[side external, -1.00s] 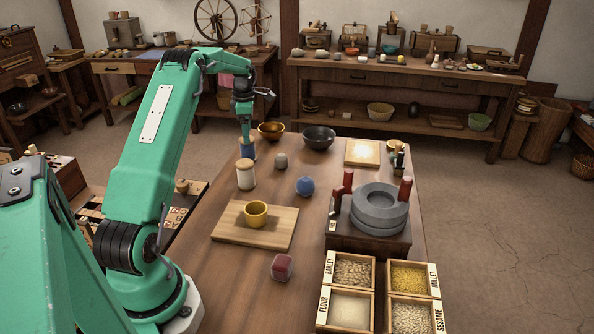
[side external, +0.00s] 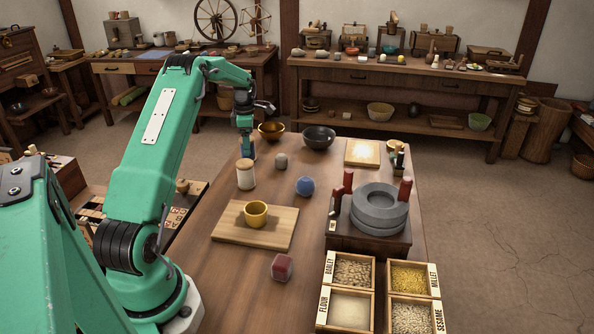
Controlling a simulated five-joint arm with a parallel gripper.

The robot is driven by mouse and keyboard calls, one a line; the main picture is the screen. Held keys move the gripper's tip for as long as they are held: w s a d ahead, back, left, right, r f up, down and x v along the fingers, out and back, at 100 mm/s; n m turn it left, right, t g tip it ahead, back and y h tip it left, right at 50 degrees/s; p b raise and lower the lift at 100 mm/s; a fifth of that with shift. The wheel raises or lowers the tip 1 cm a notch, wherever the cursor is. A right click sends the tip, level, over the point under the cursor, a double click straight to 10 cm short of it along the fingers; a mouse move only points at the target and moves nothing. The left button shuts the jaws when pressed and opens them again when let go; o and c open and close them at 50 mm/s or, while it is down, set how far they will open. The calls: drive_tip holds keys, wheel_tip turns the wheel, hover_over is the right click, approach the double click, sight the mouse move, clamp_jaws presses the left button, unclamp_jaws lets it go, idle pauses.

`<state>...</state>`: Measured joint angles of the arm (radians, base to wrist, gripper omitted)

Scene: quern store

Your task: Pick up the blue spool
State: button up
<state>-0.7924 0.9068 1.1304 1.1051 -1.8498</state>
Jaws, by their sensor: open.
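The blue spool (side external: 252,150) stands upright at the far left of the table, behind the white jar. It shows only in part, because my gripper hides its upper part. My gripper (side external: 247,151) is open and points straight down. Its fingers are low at the spool and overlap it in the picture. I cannot tell whether they touch it.
A white jar with a wooden lid (side external: 246,175) stands close in front. A copper bowl (side external: 271,131), a dark bowl (side external: 319,138), a grey stone (side external: 281,161) and a blue ball (side external: 305,186) are nearby.

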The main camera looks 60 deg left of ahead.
drive_tip(key=shift+d+f, duration=0.1)
drive_tip(key=shift+f, duration=1.8)
drive_tip(key=c, duration=1.1)
